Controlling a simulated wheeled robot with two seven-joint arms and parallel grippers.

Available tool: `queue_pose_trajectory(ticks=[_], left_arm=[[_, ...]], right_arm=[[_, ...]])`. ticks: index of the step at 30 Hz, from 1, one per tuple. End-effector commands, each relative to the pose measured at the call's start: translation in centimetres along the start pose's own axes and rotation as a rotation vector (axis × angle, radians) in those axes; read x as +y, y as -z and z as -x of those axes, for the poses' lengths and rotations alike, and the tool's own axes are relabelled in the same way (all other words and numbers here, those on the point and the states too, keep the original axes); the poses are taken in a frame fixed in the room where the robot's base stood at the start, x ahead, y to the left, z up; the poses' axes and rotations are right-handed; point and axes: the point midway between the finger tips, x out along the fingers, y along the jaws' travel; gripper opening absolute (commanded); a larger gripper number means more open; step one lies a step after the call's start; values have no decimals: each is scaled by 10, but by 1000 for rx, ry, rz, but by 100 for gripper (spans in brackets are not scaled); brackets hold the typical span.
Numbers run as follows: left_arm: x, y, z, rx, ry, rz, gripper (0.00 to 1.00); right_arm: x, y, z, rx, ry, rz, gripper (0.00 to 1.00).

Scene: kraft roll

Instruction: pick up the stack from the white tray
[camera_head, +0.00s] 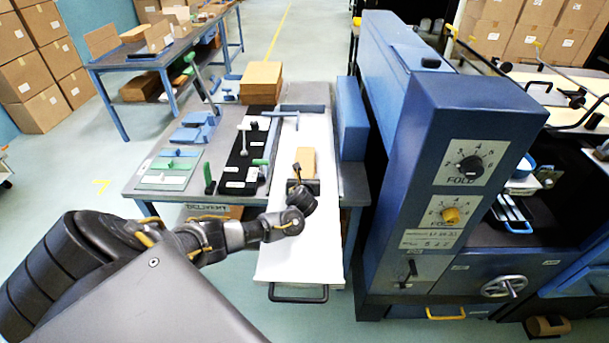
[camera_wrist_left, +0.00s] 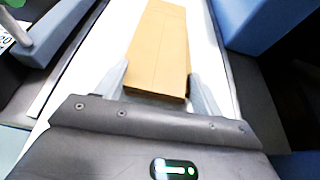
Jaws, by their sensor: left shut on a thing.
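The stack (camera_head: 305,159) is a small block of brown kraft pieces on the long white tray (camera_head: 300,245). My left gripper (camera_head: 302,180) reaches over the tray from the near side. In the left wrist view the stack (camera_wrist_left: 160,50) lies between the two grey fingers (camera_wrist_left: 158,88), which are shut on its near end. Whether the stack is clear of the tray surface cannot be told. My right gripper is not in view.
A blue machine with fold dials (camera_head: 440,150) stands close to the right of the tray. A black mat with tools (camera_head: 245,150) lies to the left. A larger brown stack (camera_head: 261,78) sits behind. The tray's near part is bare.

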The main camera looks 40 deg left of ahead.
Motion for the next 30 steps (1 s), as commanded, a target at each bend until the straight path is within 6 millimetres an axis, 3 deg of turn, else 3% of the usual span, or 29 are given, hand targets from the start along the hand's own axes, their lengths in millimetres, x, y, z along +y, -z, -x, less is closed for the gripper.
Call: queue_pose_trajectory(ticks=[7, 15, 24, 30], left_arm=[[0, -31, 11, -5, 2, 3, 39], [0, -70, 88, -1, 8, 3, 39], [2, -70, 156, 5, 5, 3, 39], [3, -68, 174, 1, 2, 1, 39]], right_arm=[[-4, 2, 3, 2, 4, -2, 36], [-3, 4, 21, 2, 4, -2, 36], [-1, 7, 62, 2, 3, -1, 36], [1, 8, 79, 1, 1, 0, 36]])
